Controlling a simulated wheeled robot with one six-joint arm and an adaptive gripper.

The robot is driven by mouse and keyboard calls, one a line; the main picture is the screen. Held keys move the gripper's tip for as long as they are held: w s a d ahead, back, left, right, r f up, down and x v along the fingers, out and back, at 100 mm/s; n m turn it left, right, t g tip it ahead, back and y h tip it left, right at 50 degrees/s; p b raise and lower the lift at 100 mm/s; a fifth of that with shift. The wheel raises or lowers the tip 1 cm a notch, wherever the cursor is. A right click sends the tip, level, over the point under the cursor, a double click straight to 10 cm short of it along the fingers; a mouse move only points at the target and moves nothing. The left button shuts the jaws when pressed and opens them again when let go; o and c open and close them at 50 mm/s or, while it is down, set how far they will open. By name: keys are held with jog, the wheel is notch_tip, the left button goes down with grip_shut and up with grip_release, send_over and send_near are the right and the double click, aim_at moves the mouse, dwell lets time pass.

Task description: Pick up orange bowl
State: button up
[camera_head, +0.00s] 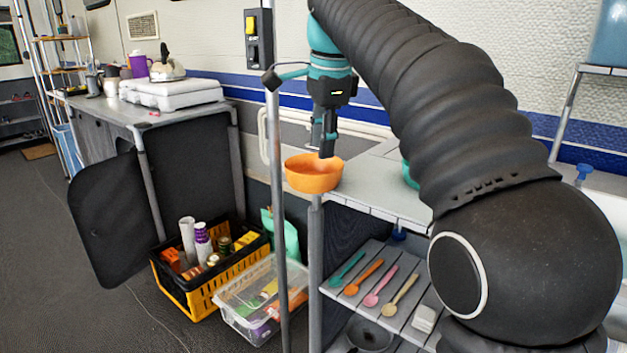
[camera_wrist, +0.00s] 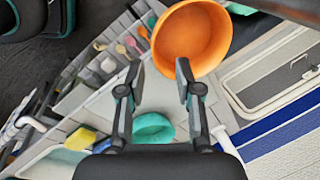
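The orange bowl (camera_head: 314,178) sits upright at the left front corner of the slatted table, beside a thin metal pole. In the wrist view the bowl (camera_wrist: 188,36) is beyond my fingertips, and its inside looks empty. My gripper (camera_head: 327,150) points down over the bowl's right rear rim. In the wrist view my gripper (camera_wrist: 160,70) is open with a clear gap between its fingers. The right fingertip overlaps the bowl's near rim there; I cannot tell whether it touches. Nothing is held.
A teal bowl (camera_wrist: 153,128) stands on the same table (camera_head: 378,191), mostly behind my arm in the head view. Colored spoons (camera_head: 371,298) lie on the shelf below. A metal pole (camera_head: 277,230) stands left of the bowl. A black-and-yellow crate (camera_head: 203,294) is on the floor.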

aim_at(326, 175)
jog(key=x, duration=0.2)
jog(key=d+b+x, duration=0.1)
jog(key=x, duration=0.1)
jog(key=b+x, duration=0.1)
jog(key=x, duration=0.2)
jog(key=shift+s+d+f, duration=0.15)
jog(key=shift+s, duration=0.1)
jog(key=shift+w+f, duration=0.1)
jog(key=shift+f, duration=0.25)
grip_shut()
